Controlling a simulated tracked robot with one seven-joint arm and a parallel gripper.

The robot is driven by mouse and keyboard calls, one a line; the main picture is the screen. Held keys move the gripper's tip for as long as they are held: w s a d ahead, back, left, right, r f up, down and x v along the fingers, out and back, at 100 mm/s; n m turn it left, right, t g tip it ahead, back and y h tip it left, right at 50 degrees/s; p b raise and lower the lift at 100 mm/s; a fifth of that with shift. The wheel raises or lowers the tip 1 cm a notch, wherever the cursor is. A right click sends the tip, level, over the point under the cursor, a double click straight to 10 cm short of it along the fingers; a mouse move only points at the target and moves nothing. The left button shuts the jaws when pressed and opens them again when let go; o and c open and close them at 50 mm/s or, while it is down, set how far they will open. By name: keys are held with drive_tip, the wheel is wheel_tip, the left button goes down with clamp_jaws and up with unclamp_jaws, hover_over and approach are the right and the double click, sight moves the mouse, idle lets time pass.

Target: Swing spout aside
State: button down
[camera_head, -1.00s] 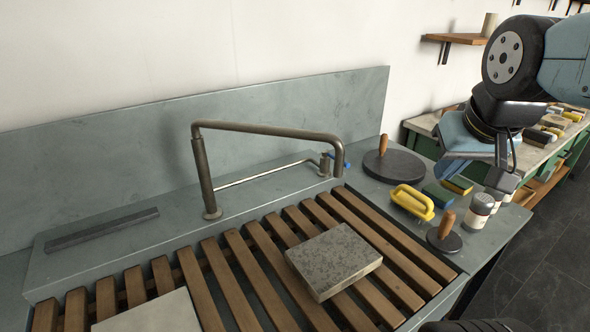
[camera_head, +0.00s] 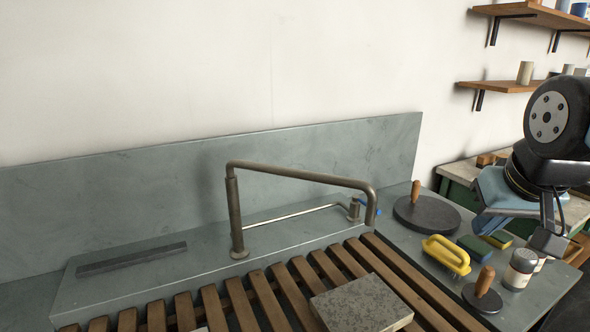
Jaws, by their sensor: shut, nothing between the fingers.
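The metal spout (camera_head: 300,176) rises from a post at the back ledge of the sink and reaches right, with its end bent down over the slats. A small tap with a blue handle (camera_head: 371,209) stands behind the spout's end, joined by a thin pipe to the post's foot. My gripper (camera_head: 541,249) is at the right, above the bench beside the shaker jars and well apart from the spout. It is shut and empty, pointing down; its fingertips show small and partly dark.
A grey stone slab (camera_head: 362,305) lies on the wooden slats (camera_head: 262,303). To the right are a round levigator disc (camera_head: 427,215), a yellow-handled brush (camera_head: 446,254), sponges (camera_head: 477,249), a smaller disc (camera_head: 482,297) and a jar (camera_head: 519,269). A dark bar (camera_head: 130,259) lies on the ledge.

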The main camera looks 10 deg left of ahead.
idle(0.3)
drive_tip(key=c, duration=1.7)
unclamp_jaws()
drive_tip(key=o, duration=0.6)
drive_tip(key=w+a+r+n+g, duration=0.1)
drive_tip(key=w+a+r+n, duration=0.2)
drive_tip(key=w+a+r, duration=0.1)
drive_tip(key=shift+w+a+r+n, duration=0.25)
drive_tip(key=shift+w+r+n, duration=0.15)
drive_tip(key=shift+w, duration=0.05)
drive_tip(key=shift+o, duration=0.7)
drive_tip(key=w+a+r+n+g, duration=0.1)
drive_tip(key=w+a+r+n, duration=0.2)
drive_tip(key=a, duration=0.3)
drive_tip(key=shift+w+a+r+n, duration=0.4)
drive_tip(key=shift+w+r, duration=0.1)
drive_tip(key=shift+w, duration=0.35)
drive_tip(key=n+g, duration=0.1)
drive_tip(key=n, duration=0.6)
approach(315, 173)
drive_tip(key=shift+n+h, duration=0.3)
drive_tip(key=x, duration=0.9)
drive_tip(key=shift+a, duration=0.25)
drive_tip(key=shift+c, duration=0.3)
clamp_jaws()
